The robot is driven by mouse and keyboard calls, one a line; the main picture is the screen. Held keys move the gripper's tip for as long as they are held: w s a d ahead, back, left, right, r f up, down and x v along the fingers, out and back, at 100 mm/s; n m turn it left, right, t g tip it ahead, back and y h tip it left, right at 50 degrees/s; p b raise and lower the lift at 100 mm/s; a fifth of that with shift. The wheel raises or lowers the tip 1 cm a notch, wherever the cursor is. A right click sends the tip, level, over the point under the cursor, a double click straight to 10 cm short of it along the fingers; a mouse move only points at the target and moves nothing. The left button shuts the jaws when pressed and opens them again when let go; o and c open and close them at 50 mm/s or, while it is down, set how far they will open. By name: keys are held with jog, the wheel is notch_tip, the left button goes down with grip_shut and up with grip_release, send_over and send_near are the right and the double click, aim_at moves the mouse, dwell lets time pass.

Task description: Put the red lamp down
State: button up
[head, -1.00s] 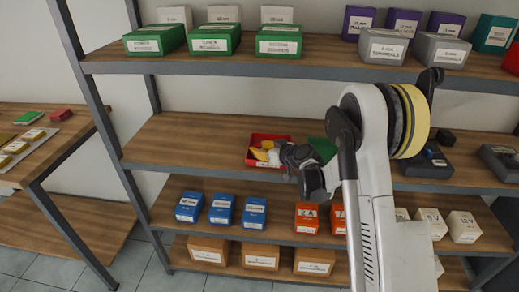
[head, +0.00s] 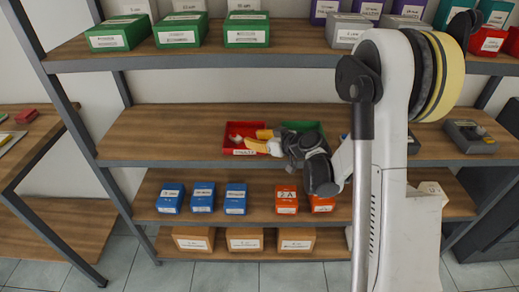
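My gripper (head: 292,146) is in front of the middle shelf, at the right end of a red tray (head: 238,150) and in front of a green tray (head: 296,126). Its fingers are small, dark and partly hidden by my own wrist, so I cannot tell whether they are open or shut. Small white and yellow pieces (head: 262,142) show just left of the fingers, over or in the red tray. I cannot tell whether any of them is held. I cannot make out a red lamp.
The middle shelf (head: 165,130) is bare left of the red tray. Green boxes (head: 246,34) stand on the shelf above. Blue boxes (head: 203,197) and orange boxes (head: 286,199) stand below, with cardboard boxes (head: 245,240) lower still. A grey device (head: 469,136) sits at the right.

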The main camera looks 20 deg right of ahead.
jog(key=s+a+r+m+g, duration=0.1)
jog(key=s+a+r+g, duration=0.15)
jog(key=s+r, duration=0.35)
jog(key=s+r+m+g+h, duration=0.1)
jog(key=s+r+m+h, duration=0.1)
jog(key=s, duration=1.1)
jog(key=s+r+m+g+h, duration=0.1)
jog(key=s+h, duration=0.3)
jog(key=s, duration=0.9)
jog(key=shift+s+r+m, duration=0.35)
jog(key=shift+r+m, duration=0.35)
